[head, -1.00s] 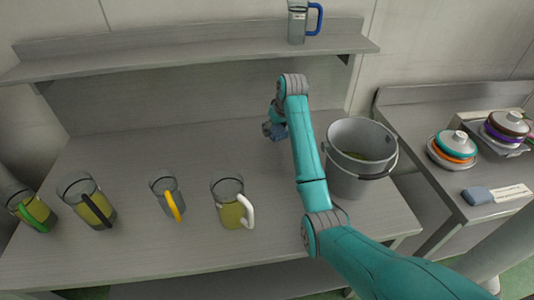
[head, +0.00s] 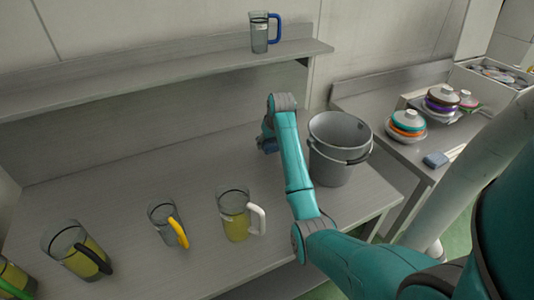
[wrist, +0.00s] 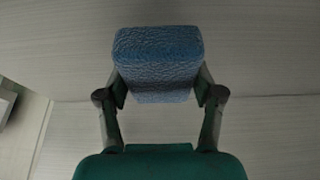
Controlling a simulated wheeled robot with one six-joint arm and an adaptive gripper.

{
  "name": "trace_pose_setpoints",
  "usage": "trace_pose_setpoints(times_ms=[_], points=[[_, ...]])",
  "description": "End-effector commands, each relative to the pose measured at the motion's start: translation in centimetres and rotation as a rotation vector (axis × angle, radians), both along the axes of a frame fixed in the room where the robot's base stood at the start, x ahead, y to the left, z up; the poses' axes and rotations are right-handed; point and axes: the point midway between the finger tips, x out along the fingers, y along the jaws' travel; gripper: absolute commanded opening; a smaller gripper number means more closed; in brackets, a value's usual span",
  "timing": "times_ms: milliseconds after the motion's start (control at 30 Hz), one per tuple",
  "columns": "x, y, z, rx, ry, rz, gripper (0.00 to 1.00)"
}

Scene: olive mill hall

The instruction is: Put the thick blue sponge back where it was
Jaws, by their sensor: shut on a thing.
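The thick blue sponge (wrist: 158,62) fills the middle of the wrist view, with a finger against each side. My gripper (wrist: 160,92) is shut on it. In the head view my gripper (head: 267,138) is at the back part of the left bench, left of the grey bucket, and the held sponge (head: 269,147) shows only as a small blue patch, partly hidden by my arm. I cannot tell how high it is above the bench. Another blue-grey sponge-like block (head: 435,160) lies on the right table near its front edge.
The grey bucket (head: 337,150) stands close right of my arm. Jugs with white (head: 236,218), yellow (head: 164,222) and black (head: 75,250) handles stand along the bench front. A blue-handled jug (head: 260,35) is on the shelf. Stacked lidded dishes (head: 407,124) are on the right table.

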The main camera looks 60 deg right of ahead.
Motion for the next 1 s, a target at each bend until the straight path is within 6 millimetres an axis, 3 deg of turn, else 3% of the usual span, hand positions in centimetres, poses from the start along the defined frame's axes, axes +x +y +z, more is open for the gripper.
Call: trace_pose_setpoints(times_ms=[367, 800, 833, 933, 1000], points=[[0.0, 0.1, -4.9, 0.002, 0.001, 0.001, 0.34], [0.0, 0.0, -5.5, 0.000, 0.000, 0.001, 0.34], [0.0, 0.0, -5.5, 0.000, 0.000, 0.001, 0.69], [0.0, 0.0, -5.5, 0.000, 0.000, 0.001, 0.92], [0.0, 0.0, -5.5, 0.000, 0.000, 0.001, 0.92]])
